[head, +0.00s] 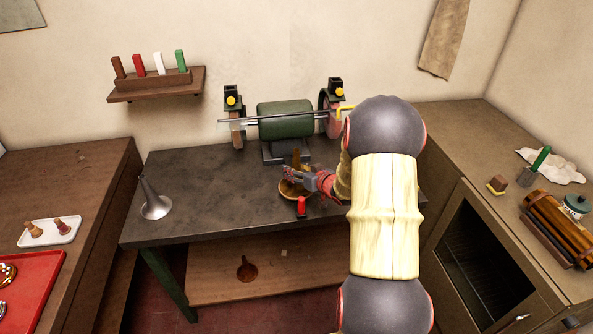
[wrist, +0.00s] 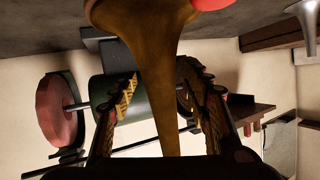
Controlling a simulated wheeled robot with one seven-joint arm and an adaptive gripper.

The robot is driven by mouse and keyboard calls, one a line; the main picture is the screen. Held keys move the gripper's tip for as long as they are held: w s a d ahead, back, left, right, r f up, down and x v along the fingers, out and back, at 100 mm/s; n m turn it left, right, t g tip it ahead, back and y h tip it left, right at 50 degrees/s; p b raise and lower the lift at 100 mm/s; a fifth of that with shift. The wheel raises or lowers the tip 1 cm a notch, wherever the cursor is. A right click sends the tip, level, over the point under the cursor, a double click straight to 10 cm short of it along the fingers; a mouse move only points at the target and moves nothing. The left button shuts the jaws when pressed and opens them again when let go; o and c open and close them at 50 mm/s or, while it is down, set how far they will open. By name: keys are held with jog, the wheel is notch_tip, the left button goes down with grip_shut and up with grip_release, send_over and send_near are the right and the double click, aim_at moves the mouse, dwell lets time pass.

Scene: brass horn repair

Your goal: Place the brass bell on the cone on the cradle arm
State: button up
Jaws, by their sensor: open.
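The brass bell (head: 296,190) stands flare down on the dark workbench, its narrow stem pointing up. In the wrist view the brass bell (wrist: 158,60) runs between my two fingers. My gripper (head: 289,172) is at the stem, with part of the bell hidden behind it. The fingers (wrist: 156,92) are open, one on each side of the stem, with gaps showing. A grey flared piece (head: 154,205) stands upright at the bench's left; I cannot tell whether it is a cone or another bell. I cannot pick out a cradle arm for certain.
A green motor (head: 285,119) with a long shaft and yellow-knobbed posts stands at the bench's back. A small red piece (head: 301,207) is just in front of the bell. A brown flared shape (head: 246,270) is on the lower shelf. The bench (head: 215,190) is clear left of the bell.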

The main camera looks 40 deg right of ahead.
jog(key=p+v, duration=0.2)
jog(key=v, duration=1)
jog(key=s+a+r+g+h, duration=0.1)
jog(key=a+r+g+h, duration=0.25)
jog(key=a+r, duration=1.05)
jog(key=s+a+r+n+g+y, duration=0.1)
jog(key=s+a+n+g+y, duration=0.2)
jog(key=s+a, duration=1.5)
jog(key=a+g+y, duration=0.1)
jog(key=a+y, duration=0.1)
jog(key=a, duration=0.1)
jog(key=shift+s+a+r, duration=0.2)
jog(key=shift+s+r, duration=0.1)
jog(key=shift+r, duration=0.1)
notch_tip(320, 180, down, 4)
jog(key=b, duration=0.4)
